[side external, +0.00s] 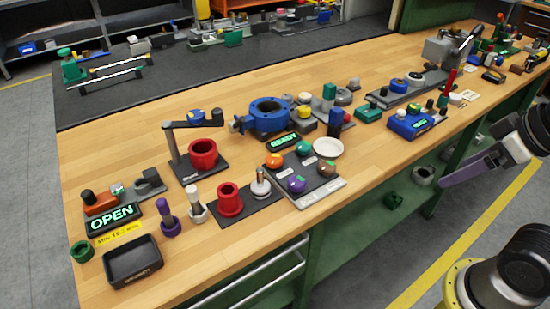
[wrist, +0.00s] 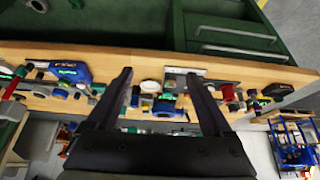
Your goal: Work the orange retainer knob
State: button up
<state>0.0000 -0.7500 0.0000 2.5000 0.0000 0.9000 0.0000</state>
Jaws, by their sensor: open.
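The orange knob (side external: 274,160) sits on a grey plate (side external: 325,190) near the front middle of the bench, beside green (side external: 303,147), purple (side external: 297,184) and brown (side external: 327,168) knobs. My gripper (wrist: 160,78) shows in the wrist view with its two dark fingers spread wide and nothing between them. In the side view, its finger part (side external: 485,163) is off the bench's front edge at the right, well apart from the orange knob. The wrist view looks at the bench from afar, and I cannot pick out the orange knob there.
A READY display (side external: 284,142) stands behind the plate and a white dish (side external: 328,147) to its right. A red cup on a stand (side external: 203,154), a blue valve body (side external: 268,117) and an OPEN display (side external: 112,217) crowd the left half. Bare wood (side external: 215,88) lies behind.

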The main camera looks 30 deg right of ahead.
jog(key=w+r+n, duration=0.3)
jog(key=w+r, duration=0.4)
jog(key=r, duration=0.4)
jog(key=w+a+r+n+g, duration=0.1)
jog(key=w+a+r, duration=0.1)
jog(key=w, duration=0.4)
jog(key=w+a+r+n+g, duration=0.1)
jog(key=w+a, duration=0.1)
jog(key=w, duration=0.4)
jog(key=n+g, duration=0.3)
jog(key=g, duration=0.1)
send_over(274, 159)
notch_tip(274, 159, down, 16)
jog(key=f, duration=0.1)
notch_tip(274, 159, down, 12)
jog(key=shift+f, duration=0.15)
